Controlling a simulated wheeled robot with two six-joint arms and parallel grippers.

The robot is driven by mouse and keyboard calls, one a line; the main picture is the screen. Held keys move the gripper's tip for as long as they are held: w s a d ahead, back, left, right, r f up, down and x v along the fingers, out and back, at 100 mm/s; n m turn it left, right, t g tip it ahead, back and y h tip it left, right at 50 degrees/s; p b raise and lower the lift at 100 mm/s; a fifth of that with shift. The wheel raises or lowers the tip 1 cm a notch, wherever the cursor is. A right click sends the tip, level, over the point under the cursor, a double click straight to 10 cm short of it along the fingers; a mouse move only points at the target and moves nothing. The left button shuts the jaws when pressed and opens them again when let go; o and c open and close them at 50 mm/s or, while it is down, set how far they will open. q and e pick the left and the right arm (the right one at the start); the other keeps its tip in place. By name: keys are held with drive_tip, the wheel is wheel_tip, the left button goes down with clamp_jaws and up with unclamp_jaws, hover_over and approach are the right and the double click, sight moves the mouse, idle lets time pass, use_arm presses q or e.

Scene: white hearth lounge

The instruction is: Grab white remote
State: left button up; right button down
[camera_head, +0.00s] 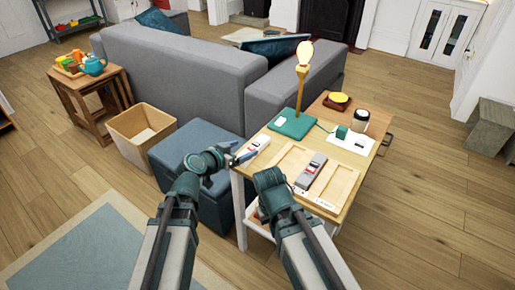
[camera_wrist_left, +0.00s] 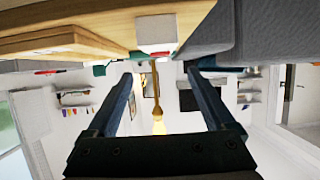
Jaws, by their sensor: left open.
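The white remote (camera_head: 258,143) lies near the left edge of the wooden side table (camera_head: 352,185), with a red mark on top. In the left wrist view, which is upside down, the pale block at the table edge (camera_wrist_left: 156,30) looks like its end. My left gripper (camera_head: 236,154) is open and empty, just left of the remote at the table's edge. In the wrist view the remote lies beyond and between its fingertips (camera_wrist_left: 160,70). A grey remote (camera_head: 312,168) lies on a wooden tray (camera_head: 284,170). My right gripper is hidden beyond my right arm's end.
A lamp with a green base (camera_head: 291,124) stands behind the remote. A jar (camera_head: 360,121) and a white pad (camera_head: 352,143) are to the right. A blue ottoman (camera_head: 190,148) sits below my left gripper, beside a box (camera_head: 140,131) and grey sofa (camera_head: 180,75).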

sight(256, 143)
use_arm(q)
drive_tip(key=b+x, duration=0.1)
drive_tip(key=x, duration=0.4)
drive_tip(key=shift+w+f+b, duration=0.2)
drive_tip(key=shift+b, duration=0.2)
drive_tip(key=shift+w+d, duration=0.3)
drive_tip(key=b+x, duration=0.2)
drive_tip(key=x, duration=0.3)
drive_tip(key=shift+f, duration=0.3)
drive_tip(key=shift+a+r, duration=0.1)
clamp_jaws()
